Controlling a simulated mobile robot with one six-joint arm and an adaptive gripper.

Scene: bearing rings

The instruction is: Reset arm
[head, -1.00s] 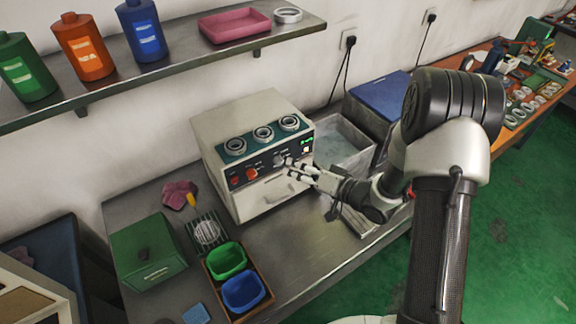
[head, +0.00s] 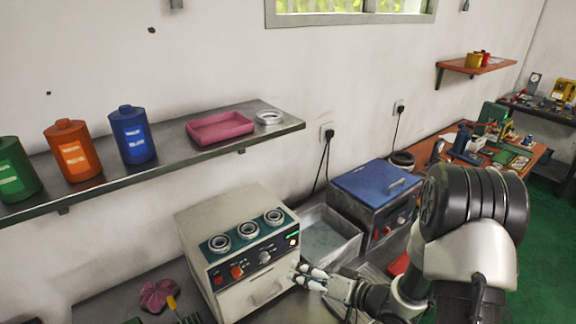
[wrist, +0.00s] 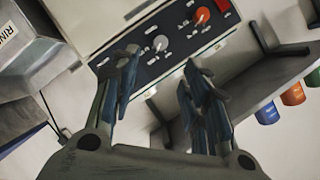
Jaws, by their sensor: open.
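My gripper (head: 308,275) is open and empty, just in front of the right side of a cream machine (head: 225,296). Three bearing rings (head: 246,230) sit in a row on the machine's top. Its dark front panel carries red knobs (head: 237,272) and a silver knob (head: 265,257), with a small lit indicator at the right. In the wrist view my gripper's two fingers (wrist: 158,92) are spread apart, with the panel and the silver knob (wrist: 160,42) beyond them. Nothing is between the fingers.
A metal basin (head: 325,238) and a blue-lidded box (head: 375,190) stand right of the machine. A wall shelf (head: 160,166) above holds bottles, a pink tray (head: 219,128) and a ring (head: 270,117). A pink cloth (head: 160,295) lies at left.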

